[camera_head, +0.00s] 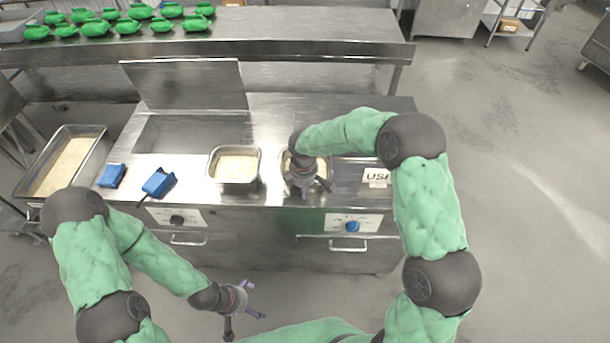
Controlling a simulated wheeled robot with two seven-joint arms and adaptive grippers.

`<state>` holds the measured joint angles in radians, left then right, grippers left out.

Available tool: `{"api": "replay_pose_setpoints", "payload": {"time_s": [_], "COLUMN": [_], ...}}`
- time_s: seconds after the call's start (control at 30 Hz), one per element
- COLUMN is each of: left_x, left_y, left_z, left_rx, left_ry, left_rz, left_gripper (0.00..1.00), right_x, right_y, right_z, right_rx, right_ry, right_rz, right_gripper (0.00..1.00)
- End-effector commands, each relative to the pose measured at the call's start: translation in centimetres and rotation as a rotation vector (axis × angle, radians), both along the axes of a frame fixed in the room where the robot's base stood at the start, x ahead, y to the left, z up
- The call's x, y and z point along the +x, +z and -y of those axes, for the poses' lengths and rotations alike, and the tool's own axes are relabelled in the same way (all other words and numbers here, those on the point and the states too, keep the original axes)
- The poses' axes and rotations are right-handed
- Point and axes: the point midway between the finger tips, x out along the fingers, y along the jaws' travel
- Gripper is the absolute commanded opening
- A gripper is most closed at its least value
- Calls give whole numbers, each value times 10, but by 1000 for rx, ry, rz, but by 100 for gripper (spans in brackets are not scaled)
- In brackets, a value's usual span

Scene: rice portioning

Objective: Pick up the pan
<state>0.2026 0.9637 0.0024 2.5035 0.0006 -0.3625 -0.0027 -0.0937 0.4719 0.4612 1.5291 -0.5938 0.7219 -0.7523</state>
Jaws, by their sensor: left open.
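A small rectangular metal pan (212,170) with pale contents stands on the steel counter, left of its middle. A second similar pan (329,170) is just to its right, largely hidden by my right arm and gripper. My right gripper (306,190) points down at the front of this second pan; its fingertips are unclear, so I cannot tell whether they touch the rim. My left gripper (244,310) is open and empty, low in front of the counter and apart from both pans.
A large tray (99,154) with pale contents stands left of the counter (190,187). Two blue objects (111,176) (158,182) lie on the counter's left part. A raised lid (186,85) stands behind. Several green bowl-like objects (96,27) sit on the back shelf. Floor to the right is clear.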

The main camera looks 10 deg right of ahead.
Motion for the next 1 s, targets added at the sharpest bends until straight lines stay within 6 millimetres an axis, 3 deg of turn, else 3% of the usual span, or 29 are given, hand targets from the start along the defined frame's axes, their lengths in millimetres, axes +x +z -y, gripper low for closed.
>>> {"api": "replay_pose_setpoints", "payload": {"time_s": [0.27, 0.3, 0.4, 0.83, 1.0], "left_x": [0, 0, 0, 0, 0], "left_y": [-1, -1, -1, -1, 2], "left_z": [0, 0, 0, 0, 0], "left_rx": [0, 0, 0, 0, 0], "left_ry": [0, 0, 0, 0, 0], "left_rz": [0, 0, 0, 0, 0], "left_gripper": [100, 100, 100, 100, 100], "right_x": [1, 1, 1, 3, 3], "right_y": [-8, -8, -8, -5, 5], "right_z": [0, 0, 0, 0, 0], "right_rx": [0, 1, 1, 1, 1], "right_ry": [-1, -1, -1, -1, -1], "right_rz": [2, 1, 1, 7, 9], "right_gripper": [30, 28, 0, 0, 0]}}
